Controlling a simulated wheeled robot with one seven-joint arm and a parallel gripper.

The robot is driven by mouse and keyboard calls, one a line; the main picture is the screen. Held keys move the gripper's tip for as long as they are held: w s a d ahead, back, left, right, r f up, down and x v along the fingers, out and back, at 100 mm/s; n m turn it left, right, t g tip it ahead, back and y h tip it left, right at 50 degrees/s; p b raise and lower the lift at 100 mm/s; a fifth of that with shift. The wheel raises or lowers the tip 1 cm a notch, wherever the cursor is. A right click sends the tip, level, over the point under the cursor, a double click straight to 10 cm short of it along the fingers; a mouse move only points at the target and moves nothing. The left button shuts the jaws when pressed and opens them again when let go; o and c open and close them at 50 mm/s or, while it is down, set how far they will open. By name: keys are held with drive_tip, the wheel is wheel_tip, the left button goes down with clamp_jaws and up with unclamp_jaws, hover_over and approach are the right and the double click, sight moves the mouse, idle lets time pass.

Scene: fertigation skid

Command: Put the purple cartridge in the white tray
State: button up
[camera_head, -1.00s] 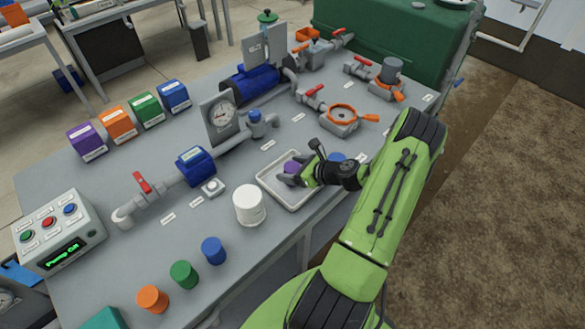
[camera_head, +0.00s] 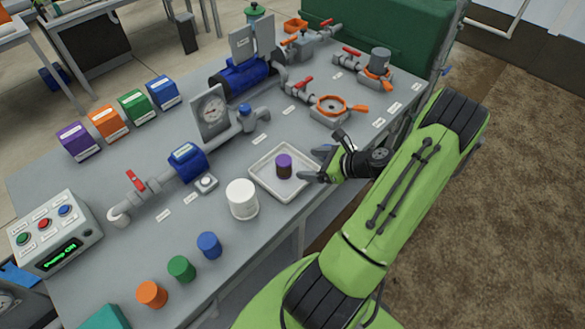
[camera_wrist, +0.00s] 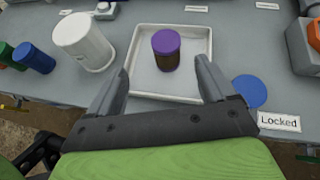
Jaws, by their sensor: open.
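The purple cartridge (camera_head: 284,166) stands upright inside the white tray (camera_head: 262,179), near its middle. In the wrist view the purple cartridge (camera_wrist: 166,48) shows a purple top and darker lower side, standing in the white tray (camera_wrist: 205,45). My gripper (camera_head: 312,164) is at the tray's right side, apart from the cartridge. In the wrist view my gripper (camera_wrist: 160,82) is open and empty, its fingers spread to either side, with the cartridge beyond the fingertips.
A white tub (camera_head: 242,199) stands close to the tray's left. Blue (camera_head: 209,245), green (camera_head: 181,268) and orange (camera_head: 152,294) cartridges stand along the front edge. A flat blue disc (camera_wrist: 250,91) lies beside the tray. Pipes and a gauge (camera_head: 212,110) stand behind.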

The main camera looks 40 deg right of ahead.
drive_tip(key=w+a+r+n+g, duration=0.25)
drive_tip(key=a+r+n, duration=0.25)
drive_tip(key=a+n, duration=0.3)
drive_tip(key=w+a+r+n+g, duration=0.1)
drive_tip(key=a+r+n+g, duration=0.3)
drive_tip(key=a+r+n, duration=0.3)
drive_tip(key=s+a+r+n+h, duration=0.3)
drive_tip(key=s+a+r+n, duration=0.7)
drive_tip(key=n, duration=0.7)
drive_tip(key=s+a, duration=0.2)
drive_tip(key=s, duration=0.1)
drive_tip(key=shift+s+a+r, duration=0.2)
drive_tip(key=shift+s+a, duration=0.1)
drive_tip(key=shift+s, duration=0.05)
drive_tip(key=shift+t, duration=0.25)
